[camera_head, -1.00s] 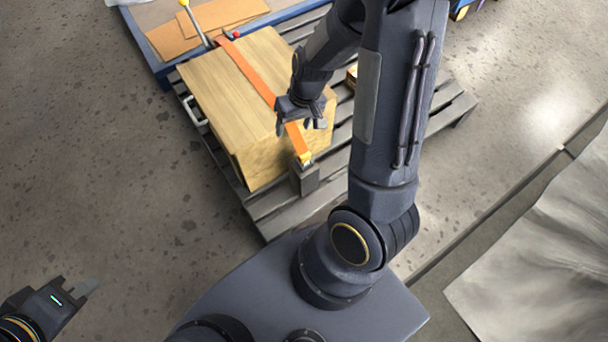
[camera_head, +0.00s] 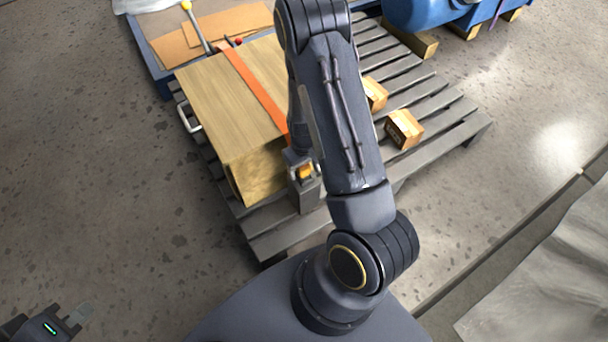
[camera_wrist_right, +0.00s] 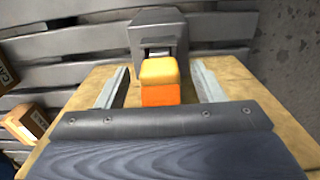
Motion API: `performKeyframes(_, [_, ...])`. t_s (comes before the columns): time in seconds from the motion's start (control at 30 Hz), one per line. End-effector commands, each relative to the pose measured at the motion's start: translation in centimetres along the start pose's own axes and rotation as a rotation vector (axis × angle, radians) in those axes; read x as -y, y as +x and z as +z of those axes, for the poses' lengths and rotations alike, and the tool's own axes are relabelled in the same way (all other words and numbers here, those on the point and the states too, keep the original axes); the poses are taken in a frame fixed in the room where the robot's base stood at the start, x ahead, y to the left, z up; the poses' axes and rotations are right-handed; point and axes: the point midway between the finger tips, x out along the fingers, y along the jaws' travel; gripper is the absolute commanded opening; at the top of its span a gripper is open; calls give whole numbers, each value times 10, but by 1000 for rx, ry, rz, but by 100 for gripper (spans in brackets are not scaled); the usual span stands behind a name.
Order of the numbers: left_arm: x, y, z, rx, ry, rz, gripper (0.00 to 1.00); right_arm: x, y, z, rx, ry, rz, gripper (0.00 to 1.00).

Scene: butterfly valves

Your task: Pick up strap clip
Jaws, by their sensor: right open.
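The strap clip (camera_wrist_right: 159,72) is a yellow-orange block at the end of the orange strap (camera_head: 257,92), against a grey post (camera_wrist_right: 160,30). It also shows small in the head view (camera_head: 306,172), by the near edge of the wooden box (camera_head: 225,90). My right gripper (camera_wrist_right: 160,88) is open, with one finger on each side of the clip and a gap on both sides. In the head view the right arm hides part of this gripper. My left gripper (camera_head: 80,316) is at the lower left corner, away from the box; its jaw opening is unclear.
The box stands on a grey slatted pallet (camera_head: 455,115), with small cartons (camera_head: 405,129) at its right. A blue-rimmed tray (camera_head: 160,75) with cardboard lies behind. A blue cylinder (camera_head: 425,12) is at the back right. Floor is clear at left.

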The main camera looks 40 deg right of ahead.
Motion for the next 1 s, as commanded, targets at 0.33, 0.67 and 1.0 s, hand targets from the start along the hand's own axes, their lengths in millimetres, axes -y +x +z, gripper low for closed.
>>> performKeyframes(0.33, [0,1,0,0,0,0,0,0,4,0,-1,0,0,50])
performKeyframes(0.67, [0,1,1,0,0,0,0,0,4,0,-1,0,0,7])
performKeyframes(1.0, [-2,-4,-2,0,0,0,0,0,-9,-1,-3,0,0,7])
